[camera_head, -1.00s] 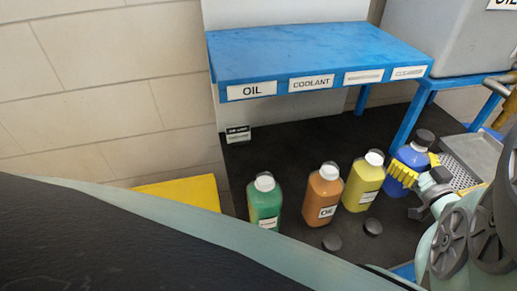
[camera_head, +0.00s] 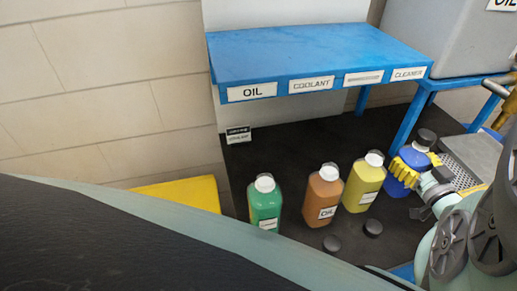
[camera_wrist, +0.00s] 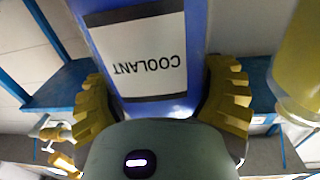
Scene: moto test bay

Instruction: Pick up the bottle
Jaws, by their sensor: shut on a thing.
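The blue bottle (camera_head: 398,187) with a dark cap stands upright at the right of the row of bottles on the dark surface. In the wrist view the blue bottle (camera_wrist: 195,35) fills the middle, and its white label reads COOLANT upside down. My gripper (camera_head: 412,165) has yellow ribbed fingers around the blue bottle. In the wrist view the fingers of my gripper (camera_wrist: 165,105) press on both sides of it. The bottle's lower part is partly hidden by my gripper in the head view.
Green (camera_head: 265,205), orange (camera_head: 321,195) and yellow (camera_head: 363,187) bottles stand to the left, the yellow one close by. Two dark round caps (camera_head: 373,228) lie in front. A blue shelf (camera_head: 310,55) with labels stands behind. A perforated metal tray (camera_head: 478,155) is at the right.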

